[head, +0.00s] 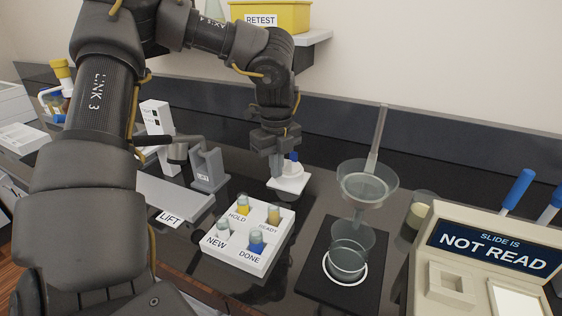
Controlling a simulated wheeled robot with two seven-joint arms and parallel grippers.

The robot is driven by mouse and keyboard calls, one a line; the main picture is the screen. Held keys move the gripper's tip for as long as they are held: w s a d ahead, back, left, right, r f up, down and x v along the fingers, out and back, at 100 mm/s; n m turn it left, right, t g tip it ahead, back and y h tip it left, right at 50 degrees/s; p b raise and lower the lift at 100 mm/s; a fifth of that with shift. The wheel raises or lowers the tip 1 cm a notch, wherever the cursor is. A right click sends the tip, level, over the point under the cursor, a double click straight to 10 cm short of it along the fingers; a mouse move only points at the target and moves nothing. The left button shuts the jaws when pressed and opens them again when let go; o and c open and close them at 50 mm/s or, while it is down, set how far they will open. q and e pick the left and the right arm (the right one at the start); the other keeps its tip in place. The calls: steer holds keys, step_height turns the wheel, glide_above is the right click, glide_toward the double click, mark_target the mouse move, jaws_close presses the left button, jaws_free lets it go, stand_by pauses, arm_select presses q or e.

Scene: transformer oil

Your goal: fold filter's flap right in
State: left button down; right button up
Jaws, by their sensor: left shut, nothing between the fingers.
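My left gripper (273,167) points down at the middle of the bench, its fingers shut and empty. A small white square piece (290,184) lies just beside the fingertips; a small blue-topped item (294,158) shows behind them, partly hidden. I cannot tell whether the white piece is the filter, and no flap can be made out on it. The glass funnel (367,187) is held above a clear beaker (350,252), to the right of the gripper. No paper can be made out in the funnel. My right gripper is not in view.
A white rack (238,250) marked HOLD, READY, NEW and DONE holds vials in front of the gripper. A beige reader (480,275) showing "SLIDE IS NOT READ" stands at right. A grey lever device (207,167) stands left of the gripper. A yellow RETEST bin (280,15) sits on a shelf behind.

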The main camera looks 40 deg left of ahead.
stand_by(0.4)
arm_select(q)
steer(key=shift+w+a+p, duration=0.15)
steer(key=shift+w+a, duration=0.05)
steer(key=shift+w, duration=0.45)
steer(key=shift+w+a+p, duration=0.15)
steer(key=shift+w+a, duration=0.1)
steer(key=shift+w, duration=0.4)
steer(key=shift+w+a+p, duration=0.15)
steer(key=shift+w+a, duration=0.05)
steer(key=shift+w, duration=0.45)
steer(key=shift+r+p, duration=1.75)
steer(key=shift+r, duration=1.3)
